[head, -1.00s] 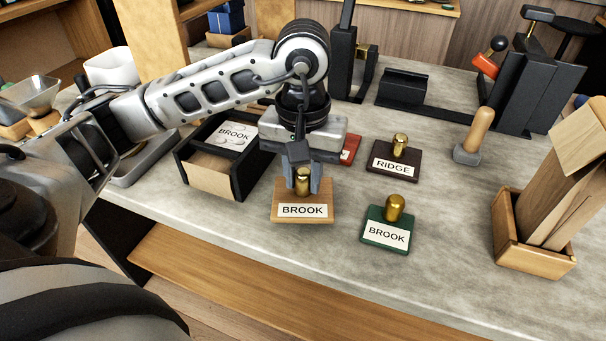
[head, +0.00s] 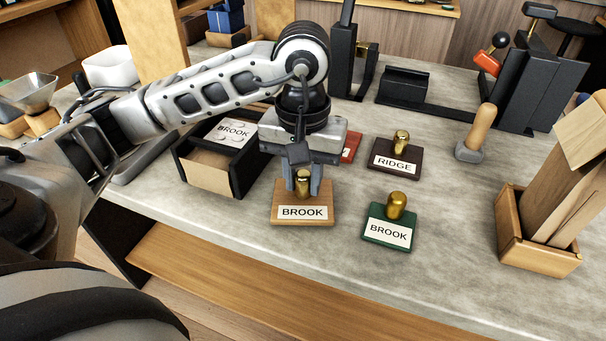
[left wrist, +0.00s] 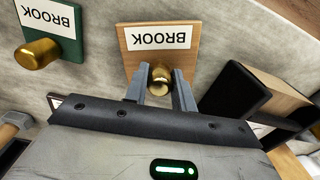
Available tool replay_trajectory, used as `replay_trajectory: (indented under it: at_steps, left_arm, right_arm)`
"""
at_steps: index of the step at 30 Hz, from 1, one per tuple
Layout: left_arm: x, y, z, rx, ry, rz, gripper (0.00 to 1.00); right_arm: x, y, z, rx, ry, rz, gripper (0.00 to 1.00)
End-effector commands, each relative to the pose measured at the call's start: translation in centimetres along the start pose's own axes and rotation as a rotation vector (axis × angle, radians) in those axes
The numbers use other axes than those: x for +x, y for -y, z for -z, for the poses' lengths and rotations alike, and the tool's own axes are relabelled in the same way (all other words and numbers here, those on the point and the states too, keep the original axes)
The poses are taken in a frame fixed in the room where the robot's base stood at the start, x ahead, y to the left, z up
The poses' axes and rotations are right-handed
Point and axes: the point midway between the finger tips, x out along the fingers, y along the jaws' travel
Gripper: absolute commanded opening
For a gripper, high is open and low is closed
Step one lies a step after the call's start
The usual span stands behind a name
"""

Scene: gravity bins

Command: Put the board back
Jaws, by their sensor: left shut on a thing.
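A light wooden board (head: 303,217) labelled BROOK with a brass knob lies on the grey counter in the head view. It also shows in the left wrist view (left wrist: 133,58). My left gripper (head: 303,190) is above it, shut on the brass knob, one finger on each side. A green board (head: 387,234) labelled BROOK with a brass knob lies to its right, and a dark brown board (head: 394,160) labelled RIDGE lies behind that one. Neither is touched. My right gripper is not in view.
A dark open box (head: 247,183) holding a BROOK label stands left of the wooden board. A wooden holder (head: 535,250) with brown bags is at the right. A wooden-handled tool (head: 480,130) stands behind it. The counter's front right is clear.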

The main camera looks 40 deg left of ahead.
Motion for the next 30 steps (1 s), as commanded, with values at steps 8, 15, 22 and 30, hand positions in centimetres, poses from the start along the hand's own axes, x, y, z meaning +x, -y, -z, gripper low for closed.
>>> replay_trajectory:
  at_steps: [8, 15, 22, 30]
  left_arm:
    - [0.45, 0.01, 0.00, 0.000, 0.000, 0.000, 0.00]
    - [0.46, 0.01, 0.00, 0.000, 0.000, 0.000, 0.51]
    - [0.48, 0.01, 0.00, 0.000, 0.000, 0.000, 0.51]
    - [0.39, 0.00, 0.01, 0.000, 0.000, 0.000, 0.51]
  right_arm:
    - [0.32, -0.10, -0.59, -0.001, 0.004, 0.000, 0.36]
    - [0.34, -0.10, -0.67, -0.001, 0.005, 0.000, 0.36]
    - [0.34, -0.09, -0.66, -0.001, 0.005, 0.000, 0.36]
    - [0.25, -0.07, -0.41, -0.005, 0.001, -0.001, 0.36]
